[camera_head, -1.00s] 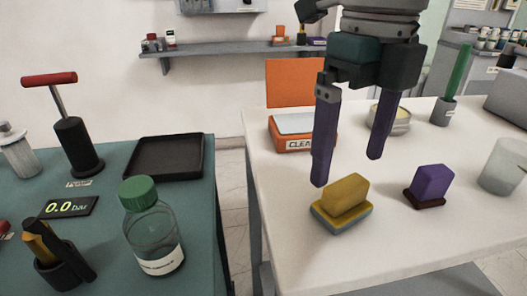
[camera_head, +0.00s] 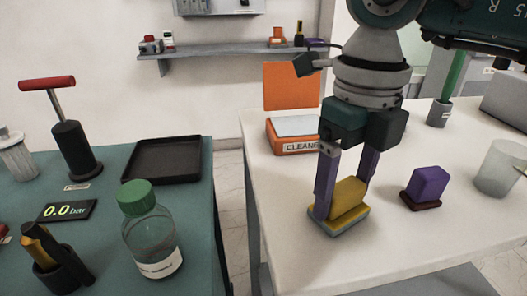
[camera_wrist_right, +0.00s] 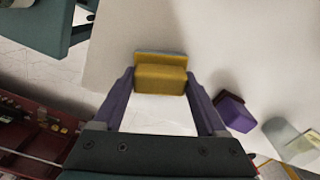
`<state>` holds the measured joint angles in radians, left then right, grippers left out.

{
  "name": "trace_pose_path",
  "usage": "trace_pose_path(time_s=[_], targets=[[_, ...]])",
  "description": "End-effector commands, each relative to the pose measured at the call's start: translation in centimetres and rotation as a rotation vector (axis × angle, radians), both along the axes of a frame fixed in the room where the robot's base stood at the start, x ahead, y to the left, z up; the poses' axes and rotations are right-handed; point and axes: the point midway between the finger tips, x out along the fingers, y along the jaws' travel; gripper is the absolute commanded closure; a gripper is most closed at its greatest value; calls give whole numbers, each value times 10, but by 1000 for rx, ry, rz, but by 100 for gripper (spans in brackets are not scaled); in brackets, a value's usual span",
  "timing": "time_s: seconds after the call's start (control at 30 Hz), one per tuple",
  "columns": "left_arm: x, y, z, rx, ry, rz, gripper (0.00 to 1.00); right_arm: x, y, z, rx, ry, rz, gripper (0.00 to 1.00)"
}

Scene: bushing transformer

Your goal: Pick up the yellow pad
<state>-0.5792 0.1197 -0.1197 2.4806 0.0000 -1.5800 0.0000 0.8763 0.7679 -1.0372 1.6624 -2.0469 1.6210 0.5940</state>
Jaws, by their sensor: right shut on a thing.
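The yellow pad (camera_head: 348,200) sits upright on its blue-grey base (camera_head: 338,223) on the white table, near the front left edge. My right gripper (camera_head: 342,196) points down over it, with one purple finger on each side, shut on the pad. The right wrist view also shows the pad (camera_wrist_right: 161,78) between the two fingertips, with the base along its far side. The pad's base appears to rest on the table. My left gripper is in neither view.
A purple pad (camera_head: 429,184) on a dark red base stands to the right, beside a translucent cup (camera_head: 499,168). An orange box (camera_head: 292,140) is behind. The teal table (camera_head: 197,215) with a green-capped bottle (camera_head: 150,235) is across a gap at left.

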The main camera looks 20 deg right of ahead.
Motion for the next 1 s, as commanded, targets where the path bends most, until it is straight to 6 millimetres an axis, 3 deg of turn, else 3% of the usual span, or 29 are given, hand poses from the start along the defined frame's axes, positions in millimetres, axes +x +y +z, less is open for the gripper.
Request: trace_pose_path(time_s=[0.03,0.37,0.77,1.0], targets=[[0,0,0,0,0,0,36,0,0,0,0,0,0,44],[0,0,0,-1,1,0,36,0,0,0,0,0,0,81],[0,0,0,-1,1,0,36,1,0,10,0,-2,-1,81],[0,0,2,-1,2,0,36,2,0,54,1,-6,0,81]])
